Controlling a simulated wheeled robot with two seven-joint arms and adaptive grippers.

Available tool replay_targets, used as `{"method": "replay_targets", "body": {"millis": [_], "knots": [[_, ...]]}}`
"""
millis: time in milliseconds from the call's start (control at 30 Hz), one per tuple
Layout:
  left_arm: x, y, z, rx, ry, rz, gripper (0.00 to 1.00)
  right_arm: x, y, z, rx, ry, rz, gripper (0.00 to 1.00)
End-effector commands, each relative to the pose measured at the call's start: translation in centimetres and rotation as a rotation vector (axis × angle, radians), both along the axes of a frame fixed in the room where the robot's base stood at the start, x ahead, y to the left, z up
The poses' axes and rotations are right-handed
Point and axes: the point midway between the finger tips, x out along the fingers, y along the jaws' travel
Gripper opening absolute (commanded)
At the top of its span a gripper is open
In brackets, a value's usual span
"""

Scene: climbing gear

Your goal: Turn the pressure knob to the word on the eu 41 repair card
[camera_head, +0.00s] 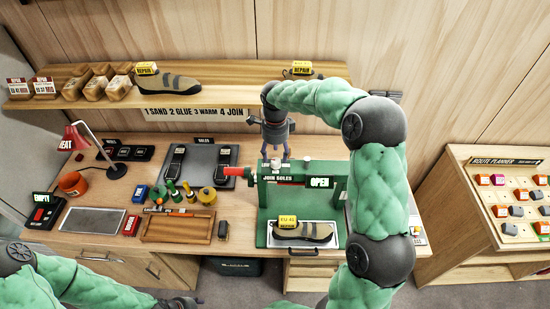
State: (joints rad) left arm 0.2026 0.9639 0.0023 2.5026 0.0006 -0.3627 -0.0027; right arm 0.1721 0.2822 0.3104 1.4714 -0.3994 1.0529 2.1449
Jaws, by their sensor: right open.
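The green press (335,170) labelled JOIN SOLES stands right of the bench's middle, with a sign (319,182) reading OPEN. A shoe (303,233) with a yellow tag, apparently EU 41, lies on its tray. My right gripper (275,156) points down, open, just above the press's top left part. A small grey part shows under its fingers; I cannot tell whether it is the pressure knob or whether they touch. Two repair cards (18,88) (44,86) stand at the shelf's left end; their small words are unreadable. My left gripper (185,302) is partly visible at the bottom edge.
The wooden shelf (215,70) behind holds tagged shoes and wooden blocks. A route planner board (485,180) stands at right.

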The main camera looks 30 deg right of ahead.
Motion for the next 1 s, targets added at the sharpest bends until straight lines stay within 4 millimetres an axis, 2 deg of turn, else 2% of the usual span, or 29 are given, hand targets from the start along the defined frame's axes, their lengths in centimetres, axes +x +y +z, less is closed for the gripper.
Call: {"method": "replay_targets", "body": {"millis": [100, 233, 600, 633, 800, 833, 1000], "knots": [[-0.1, 0.0, 0.1, 0.000, 0.001, 0.000, 0.40, 0.0, -0.1, -1.6, -0.001, 0.001, 0.000, 0.58], [-0.1, 0.0, 0.2, 0.000, 0.001, 0.000, 0.40, 0.0, -0.1, -2.7, 0.000, 0.000, 0.000, 0.58], [-0.1, 0.0, 0.2, 0.000, 0.001, 0.000, 0.40, 0.0, 0.0, -3.3, 0.000, -0.001, 0.000, 0.58], [-0.1, 0.0, 0.2, 0.000, 0.001, 0.000, 0.40, 0.0, 0.0, -3.3, 0.000, -0.001, 0.000, 0.56], [-0.1, 0.0, 0.2, 0.000, 0.001, 0.000, 0.40, 0.0, 0.0, -3.3, 0.000, -0.001, 0.000, 0.08], [-0.1, 0.0, 0.2, 0.000, 0.001, 0.000, 0.40, 0.0, 0.0, -3.3, 0.000, -0.002, 0.000, 0.02], [-0.1, 0.0, 0.2, 0.000, 0.001, 0.000, 0.40, 0.0, 0.0, -3.3, 0.000, -0.002, 0.003, 0.02]]}}
